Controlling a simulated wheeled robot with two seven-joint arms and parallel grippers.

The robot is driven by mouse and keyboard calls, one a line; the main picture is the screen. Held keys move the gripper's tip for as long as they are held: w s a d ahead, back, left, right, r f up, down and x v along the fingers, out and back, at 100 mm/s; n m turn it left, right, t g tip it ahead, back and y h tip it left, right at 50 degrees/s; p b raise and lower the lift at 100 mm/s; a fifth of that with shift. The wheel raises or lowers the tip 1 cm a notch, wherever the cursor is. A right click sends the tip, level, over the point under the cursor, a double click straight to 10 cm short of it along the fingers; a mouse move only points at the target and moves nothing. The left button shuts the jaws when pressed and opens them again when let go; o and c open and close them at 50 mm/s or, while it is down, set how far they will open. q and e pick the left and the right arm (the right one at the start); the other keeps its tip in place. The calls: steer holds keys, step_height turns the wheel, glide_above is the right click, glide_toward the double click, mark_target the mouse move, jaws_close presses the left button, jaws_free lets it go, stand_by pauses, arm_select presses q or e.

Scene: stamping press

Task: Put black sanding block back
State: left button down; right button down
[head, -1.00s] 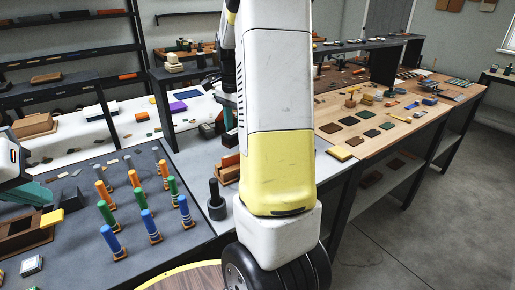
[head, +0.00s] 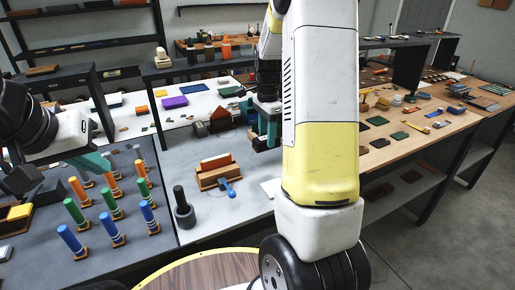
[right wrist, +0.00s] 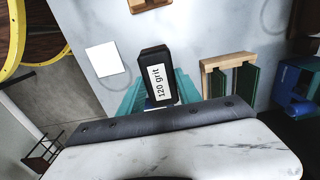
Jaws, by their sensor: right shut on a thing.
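The black sanding block (right wrist: 158,78), with a white "120 grit" label, is between the teal fingers of my right gripper (right wrist: 160,97) in the right wrist view. The gripper is shut on it, and the block points away from the wrist above a grey bench top. In the head view my right gripper (head: 267,127) hangs over the grey bench, partly behind my own arm; I cannot make out the block clearly there. My left gripper (head: 92,163) is at the left, above the bench with the coloured cylinders. Its teal finger shows, but its opening is unclear.
A wooden holder with orange-brown pieces (head: 214,181), a blue-handled tool (head: 228,189) and a black upright tool (head: 182,212) stand on the grey bench. A white card (right wrist: 103,58) and a wooden frame with green slabs (right wrist: 226,62) flank the block. Several coloured cylinders (head: 109,232) stand left.

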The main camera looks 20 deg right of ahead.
steer(key=shift+f, duration=3.6)
steer(key=shift+f, duration=0.15)
steer(key=c, duration=0.8)
jaws_free()
steer(key=shift+c, duration=0.2)
step_height(320, 180, up, 12)
steer(key=shift+r, duration=0.1)
steer(key=s+a+r+n+t, duration=0.2)
steer(key=s+a+r+n, duration=0.1)
steer(key=s, duration=0.4)
steer(key=s+a+r+n+t+y, duration=0.1)
steer(key=s+a+r+n+t, duration=0.1)
steer(key=s+a+r+n, duration=0.2)
steer(key=s+a+r+n+t+y, duration=0.1)
steer(key=s+a+n, duration=0.4)
steer(key=s+n, duration=0.5)
step_height(320, 180, up, 2)
steer(key=shift+s+a+r+t, duration=0.15)
steer(key=shift+s+a+t, duration=0.05)
steer(key=shift+s+t, duration=0.4)
